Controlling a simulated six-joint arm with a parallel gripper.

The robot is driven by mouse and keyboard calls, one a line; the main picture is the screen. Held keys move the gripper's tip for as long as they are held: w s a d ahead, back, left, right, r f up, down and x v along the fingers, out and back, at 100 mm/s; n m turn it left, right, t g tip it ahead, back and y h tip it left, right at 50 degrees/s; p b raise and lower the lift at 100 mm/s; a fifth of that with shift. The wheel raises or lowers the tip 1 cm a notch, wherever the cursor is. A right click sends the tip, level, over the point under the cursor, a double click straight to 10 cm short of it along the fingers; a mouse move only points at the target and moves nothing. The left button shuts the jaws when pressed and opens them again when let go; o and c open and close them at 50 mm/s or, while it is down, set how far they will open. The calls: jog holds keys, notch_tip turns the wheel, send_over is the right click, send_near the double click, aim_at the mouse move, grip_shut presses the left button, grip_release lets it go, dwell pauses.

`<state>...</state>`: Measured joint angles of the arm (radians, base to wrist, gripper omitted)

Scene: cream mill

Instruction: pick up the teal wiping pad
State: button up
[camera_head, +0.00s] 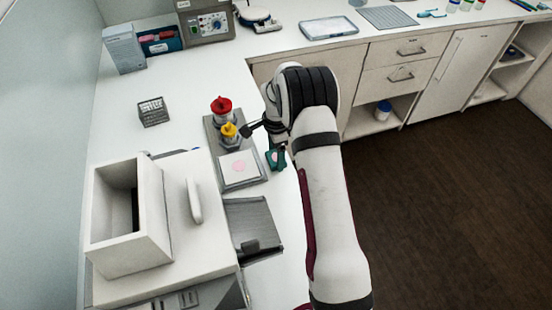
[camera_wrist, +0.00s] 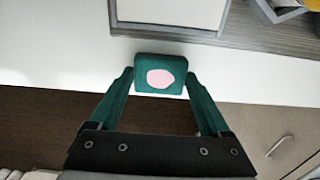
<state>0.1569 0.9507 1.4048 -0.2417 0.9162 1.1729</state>
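The teal wiping pad (camera_wrist: 160,84) shows in the wrist view as a small rounded block with a pink spot on the face towards the camera. My gripper (camera_wrist: 160,74) has its two teal fingers on either side of the pad, with the tips against its left and right sides. In the head view the pad (camera_head: 276,158) is at the right side of the grey tray, near the counter's front edge. My fingers partly cover it there. I cannot tell whether the pad rests on the counter or is slightly above it.
The grey tray (camera_head: 258,181) carries a white plate (camera_head: 228,180) with a pink spot, and a red-topped (camera_head: 222,106) and a yellow-topped (camera_head: 229,131) item. A large white machine (camera_head: 180,205) stands left. A small wire rack (camera_head: 153,112) stands behind. Open floor lies right.

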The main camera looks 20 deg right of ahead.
jog(key=c, duration=0.6)
jog(key=shift+r, duration=0.55)
jog(key=shift+c, duration=0.2)
notch_tip(320, 180, up, 3)
jog(key=shift+r, duration=0.1)
jog(key=s+d+r, duration=0.6)
jog(key=s+d, duration=0.1)
jog(key=d, duration=0.2)
jog(key=shift+s+r, duration=0.25)
jog(key=shift+r, duration=0.15)
